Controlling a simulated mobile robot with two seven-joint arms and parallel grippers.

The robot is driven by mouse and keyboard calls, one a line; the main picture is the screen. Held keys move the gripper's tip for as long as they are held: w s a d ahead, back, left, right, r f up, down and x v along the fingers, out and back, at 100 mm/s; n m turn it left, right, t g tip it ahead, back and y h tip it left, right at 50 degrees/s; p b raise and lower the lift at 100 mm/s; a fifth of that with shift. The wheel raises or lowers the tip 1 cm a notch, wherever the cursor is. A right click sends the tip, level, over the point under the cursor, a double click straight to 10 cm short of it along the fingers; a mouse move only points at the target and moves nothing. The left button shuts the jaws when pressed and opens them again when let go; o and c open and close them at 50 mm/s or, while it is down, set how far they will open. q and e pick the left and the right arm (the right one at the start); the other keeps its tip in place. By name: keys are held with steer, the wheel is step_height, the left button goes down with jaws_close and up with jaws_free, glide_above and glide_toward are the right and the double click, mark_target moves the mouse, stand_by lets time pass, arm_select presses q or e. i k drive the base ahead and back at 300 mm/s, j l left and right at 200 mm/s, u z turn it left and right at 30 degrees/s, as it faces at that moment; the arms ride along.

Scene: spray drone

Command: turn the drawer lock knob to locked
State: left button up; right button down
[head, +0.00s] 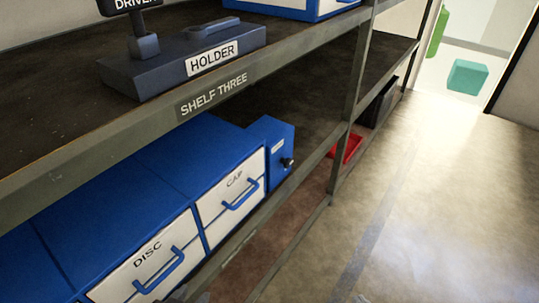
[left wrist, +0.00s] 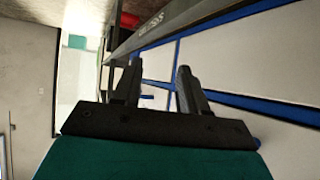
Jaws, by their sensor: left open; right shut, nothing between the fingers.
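The lock knob (head: 287,162) is a small dark knob on the white-labelled end of a blue box (head: 268,140), beside the CAP drawer (head: 231,195). The DISC drawer (head: 150,265) is left of CAP. Both drawers look closed. My left gripper (left wrist: 159,68) is open in the left wrist view, its two dark fingers apart with nothing visible between them. White drawer fronts with blue edges lie beyond it. In the head view only a grey bit of it shows at the bottom edge, well below the knob.
The shelf edge labelled SHELF THREE (head: 214,94) runs above the drawers, with a HOLDER block (head: 180,60) on it. A shelf post (head: 350,90) stands right of the knob. A red tray (head: 347,148) lies beyond. The floor (head: 450,200) at right is clear.

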mark_target(287, 163)
steer(key=i+l, duration=0.15)
steer(key=l, duration=0.15)
steer(key=i+l, duration=0.15)
steer(key=l, duration=0.15)
steer(key=i+l+u, duration=0.15)
steer(key=l+u, duration=0.15)
steer(key=i+l+u, duration=0.15)
steer(key=l+u, duration=0.2)
steer(key=u, duration=1.1)
